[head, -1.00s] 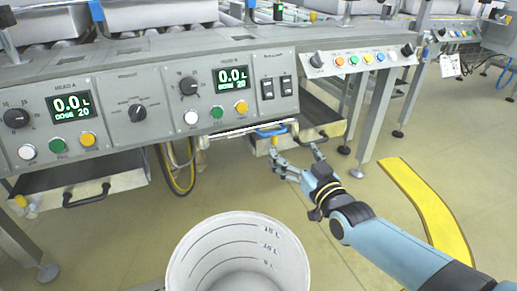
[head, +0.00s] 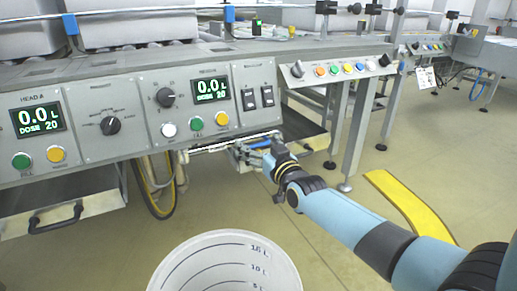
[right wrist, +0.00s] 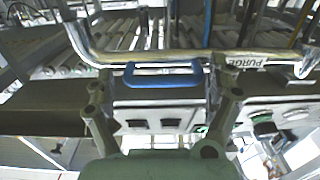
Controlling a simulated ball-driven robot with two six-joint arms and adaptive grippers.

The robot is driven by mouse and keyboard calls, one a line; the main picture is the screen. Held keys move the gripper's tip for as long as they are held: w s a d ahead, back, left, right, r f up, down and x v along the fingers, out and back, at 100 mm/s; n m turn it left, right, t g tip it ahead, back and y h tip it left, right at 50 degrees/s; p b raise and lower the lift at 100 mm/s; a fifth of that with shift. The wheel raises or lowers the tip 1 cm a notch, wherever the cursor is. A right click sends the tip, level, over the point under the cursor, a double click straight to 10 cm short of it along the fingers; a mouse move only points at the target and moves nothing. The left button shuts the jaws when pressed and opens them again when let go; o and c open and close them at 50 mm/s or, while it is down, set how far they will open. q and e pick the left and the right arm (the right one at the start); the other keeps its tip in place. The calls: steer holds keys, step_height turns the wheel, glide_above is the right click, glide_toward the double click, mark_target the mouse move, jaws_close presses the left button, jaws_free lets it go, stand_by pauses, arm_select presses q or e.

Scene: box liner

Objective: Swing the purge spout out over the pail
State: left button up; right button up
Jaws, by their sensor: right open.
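The purge spout (head: 215,144) is a shiny metal pipe running under the front edge of the console. It also shows in the right wrist view (right wrist: 150,57), with a PURGE label (right wrist: 244,61) and a bent-up end at right. Its blue handle (right wrist: 163,76) lies between the fingers of my open right gripper (right wrist: 160,88), with gaps on both sides. In the head view my right gripper (head: 251,155) is at the spout and hides most of the handle. The white pail (head: 226,262), marked with litre lines, stands nearer, below the gripper. My left gripper is not in view.
The control panel (head: 140,125) with knobs and displays overhangs the spout. A drawer-like tray with a dark handle (head: 55,220) sticks out at left. A yellow floor strip (head: 410,205) lies at right.

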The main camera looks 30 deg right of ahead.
steer(key=shift+w, duration=0.15)
steer(key=shift+r, duration=0.1)
steer(key=c, duration=1.5)
